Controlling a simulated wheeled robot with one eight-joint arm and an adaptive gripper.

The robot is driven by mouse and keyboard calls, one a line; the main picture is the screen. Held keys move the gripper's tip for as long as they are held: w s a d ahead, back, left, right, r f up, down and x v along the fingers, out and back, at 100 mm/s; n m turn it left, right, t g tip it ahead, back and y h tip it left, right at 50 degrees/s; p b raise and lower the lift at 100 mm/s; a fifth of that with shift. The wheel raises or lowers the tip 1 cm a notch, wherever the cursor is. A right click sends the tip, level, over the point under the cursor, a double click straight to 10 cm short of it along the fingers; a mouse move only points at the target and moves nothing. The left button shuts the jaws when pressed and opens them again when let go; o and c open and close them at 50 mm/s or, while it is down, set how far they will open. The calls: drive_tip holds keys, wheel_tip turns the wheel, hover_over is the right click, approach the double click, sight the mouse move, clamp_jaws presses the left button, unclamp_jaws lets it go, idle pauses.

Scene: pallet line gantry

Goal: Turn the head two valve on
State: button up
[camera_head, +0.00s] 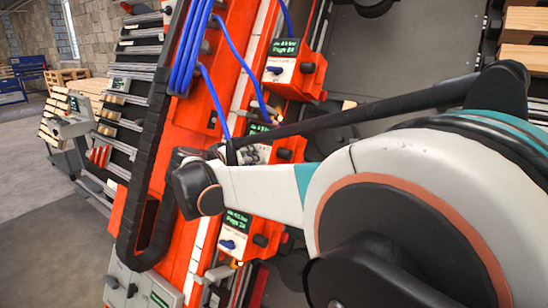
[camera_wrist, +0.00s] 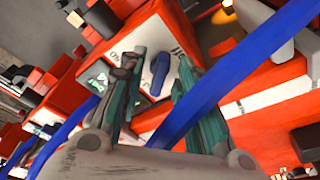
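In the wrist view my gripper (camera_wrist: 159,66) is open, its two teal and grey fingers on either side of a blue valve handle (camera_wrist: 160,73). The handle sits on the white face of a red head unit (camera_wrist: 205,22). I cannot tell whether the fingers touch it. In the head view my gripper (camera_head: 240,152) is at the middle of three red units with green displays, and my arm hides much of that unit. The upper unit has a blue handle (camera_head: 274,70), and so does the lower one (camera_head: 228,244). The display text is too small to read surely.
Blue hoses (camera_head: 212,92) run down the red gantry beam; one hose (camera_wrist: 235,75) crosses the wrist view close to the right finger. A black cable chain (camera_head: 150,140) lies along the beam. Wooden pallets (camera_head: 525,50) stand at the upper right.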

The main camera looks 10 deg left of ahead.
drive_tip(key=shift+w, duration=0.25)
clamp_jaws()
drive_tip(key=n+p, duration=0.2)
drive_tip(key=n, duration=0.3)
drive_tip(key=n+g+y+p, duration=0.1)
drive_tip(key=n+p, duration=0.2)
drive_tip(key=n, duration=0.2)
drive_tip(key=shift+d+r+g, duration=0.15)
drive_tip(key=shift+g, duration=0.15)
drive_tip(key=shift+n, duration=0.3)
